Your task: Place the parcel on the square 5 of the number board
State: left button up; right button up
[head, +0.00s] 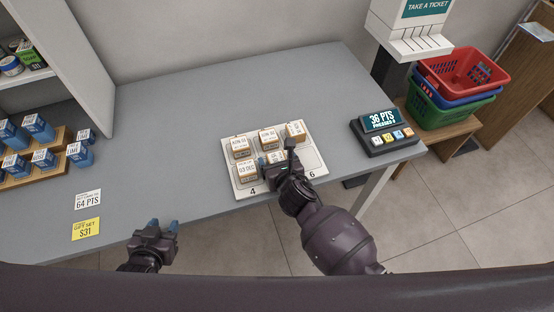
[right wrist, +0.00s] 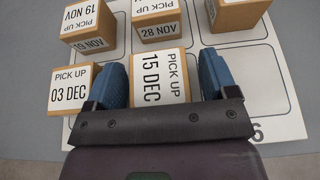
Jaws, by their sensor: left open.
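The number board (head: 311,158) lies on the grey counter; it also shows in the right wrist view (right wrist: 262,75). The numbers 4 and 6 are visible in its front row. The parcel marked 15 DEC (right wrist: 160,82) sits in the middle of the front row, between squares 4 and 6; the number there is hidden. My right gripper (right wrist: 164,80) is open with its blue fingers on either side of this parcel, with a narrow gap at the right finger. My left gripper (head: 161,224) is open and empty in front of the counter's front edge.
A parcel marked 03 DEC (head: 247,170) stands close on the left, on square 4. Three more parcels fill the back row, including 28 NOV (right wrist: 157,22). A points display (head: 383,130) stands right of the board.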

jog(key=shift+r, duration=0.25)
jog(key=p+v, duration=0.1)
jog(key=v, duration=1.1)
jog(key=shift+p, duration=0.35)
jog(key=shift+f, duration=0.1)
jog(key=s+d+f+n+h, duration=0.1)
jog(key=s+d+n, duration=0.2)
jog(key=d+n, duration=0.5)
jog(key=s+d+f+n+h, duration=0.2)
jog(key=d+n, duration=0.6)
jog(key=n, duration=0.6)
jog(key=s+d+f+n+g+h, duration=0.1)
jog(key=s+d+n, duration=0.3)
jog(key=d+n, duration=0.4)
jog(key=n, duration=0.3)
jog(key=shift+s+d+f, duration=0.15)
jog(key=shift+s, duration=0.2)
